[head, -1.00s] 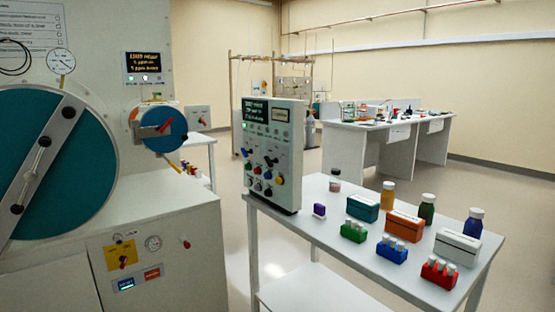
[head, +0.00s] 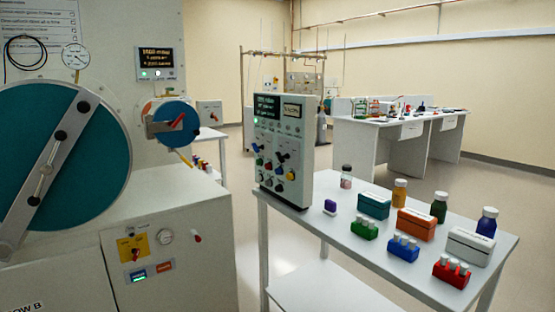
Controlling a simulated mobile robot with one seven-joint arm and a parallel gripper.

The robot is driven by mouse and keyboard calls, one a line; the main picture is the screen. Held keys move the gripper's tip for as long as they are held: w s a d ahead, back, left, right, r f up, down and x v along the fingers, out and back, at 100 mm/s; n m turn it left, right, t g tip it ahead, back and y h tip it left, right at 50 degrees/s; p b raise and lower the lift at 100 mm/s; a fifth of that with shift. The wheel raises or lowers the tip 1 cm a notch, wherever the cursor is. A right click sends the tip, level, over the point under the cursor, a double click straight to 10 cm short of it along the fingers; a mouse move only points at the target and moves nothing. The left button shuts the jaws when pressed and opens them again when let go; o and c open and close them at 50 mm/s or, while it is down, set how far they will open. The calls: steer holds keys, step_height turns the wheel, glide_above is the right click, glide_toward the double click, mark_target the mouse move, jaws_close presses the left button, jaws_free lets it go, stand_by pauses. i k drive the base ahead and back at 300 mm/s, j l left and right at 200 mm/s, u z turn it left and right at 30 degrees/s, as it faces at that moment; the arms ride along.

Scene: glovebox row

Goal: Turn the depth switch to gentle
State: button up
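A grey control box (head: 300,185) stands upright on the white side table in the head view. Its front carries a dark display (head: 268,106), a small meter (head: 292,111), and several coloured knobs and dark-handled switches (head: 282,156). My gripper is not in view.
The left cabinet has a large teal round door (head: 98,165) with a grey bar and a smaller blue round port (head: 172,124). The white table (head: 345,240) holds bottles, boxes and vial racks on its right part. Open floor (head: 245,220) shows between cabinet and table.

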mark_target(280, 158)
steer(key=i, duration=0.85)
